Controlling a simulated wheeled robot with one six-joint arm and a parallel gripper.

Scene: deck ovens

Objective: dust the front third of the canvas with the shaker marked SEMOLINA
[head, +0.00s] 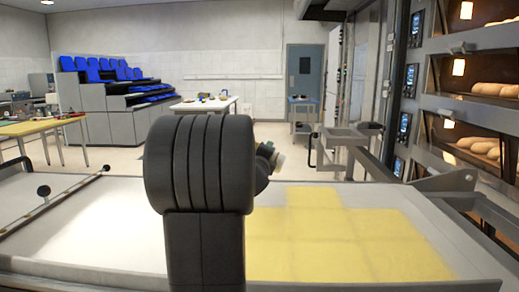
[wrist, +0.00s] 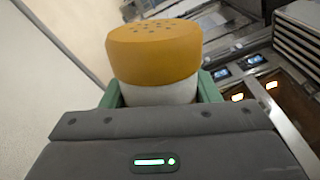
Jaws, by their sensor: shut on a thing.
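A shaker (wrist: 155,50) with an orange perforated lid and a white body fills the top middle of the wrist view. The green fingers of my gripper (wrist: 158,93) are shut on its body from both sides. No marking on the shaker shows. In the head view my dark arm hides most of the gripper; a small pale piece, perhaps the shaker, shows just right of the arm. The pale canvas (head: 110,220) spreads below and around the arm. Yellow dusted patches (head: 345,240) cover much of its right part, with uneven edges; the arm hides part of the canvas.
Deck ovens with loaves (head: 490,150) stand at the right, with a metal frame (head: 345,140) by them. A bar with black knobs (head: 60,205) lies along the canvas's left. A white table (head: 205,107) and blue seats (head: 105,70) stand far back.

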